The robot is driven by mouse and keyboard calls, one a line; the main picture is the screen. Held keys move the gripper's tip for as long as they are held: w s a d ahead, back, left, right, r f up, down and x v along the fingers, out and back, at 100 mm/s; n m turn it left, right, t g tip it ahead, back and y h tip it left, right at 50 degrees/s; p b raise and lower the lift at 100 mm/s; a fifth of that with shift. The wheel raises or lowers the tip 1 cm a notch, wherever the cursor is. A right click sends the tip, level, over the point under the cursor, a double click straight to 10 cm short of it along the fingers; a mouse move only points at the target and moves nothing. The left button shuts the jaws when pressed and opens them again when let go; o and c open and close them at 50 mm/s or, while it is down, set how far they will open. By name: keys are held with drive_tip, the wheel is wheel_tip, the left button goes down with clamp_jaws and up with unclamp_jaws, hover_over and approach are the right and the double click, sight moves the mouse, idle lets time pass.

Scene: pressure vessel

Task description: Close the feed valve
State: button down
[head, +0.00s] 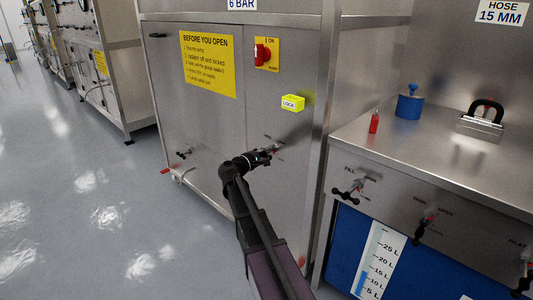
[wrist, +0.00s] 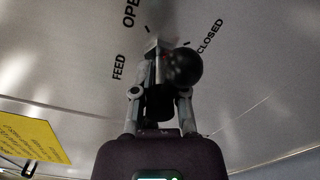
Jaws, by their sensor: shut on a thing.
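The feed valve (wrist: 155,44) is on the steel cabinet's front panel in the wrist view, with the words FEED and OPEN to its left and CLOSED to its right. A round black knob (wrist: 185,68) on its handle sits at my fingers, on the CLOSED side of the picture. My gripper (wrist: 160,93) is shut on the valve handle. The fingers and knob hide part of the handle, so I cannot tell its exact angle. In the head view my gripper (head: 268,154) is against the panel, and it hides much of the valve.
A yellow LOCK block (head: 292,102) and a red switch (head: 263,54) are above my gripper. Another small valve (head: 184,153) is at the panel's left. A steel bench (head: 440,150) with several valves stands at the right. The floor at left is clear.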

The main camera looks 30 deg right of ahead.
drive_tip(key=shift+d, duration=0.1)
idle(0.4)
drive_tip(key=c, duration=0.7)
unclamp_jaws()
drive_tip(key=shift+o, duration=0.2)
drive_tip(key=v, duration=1.2)
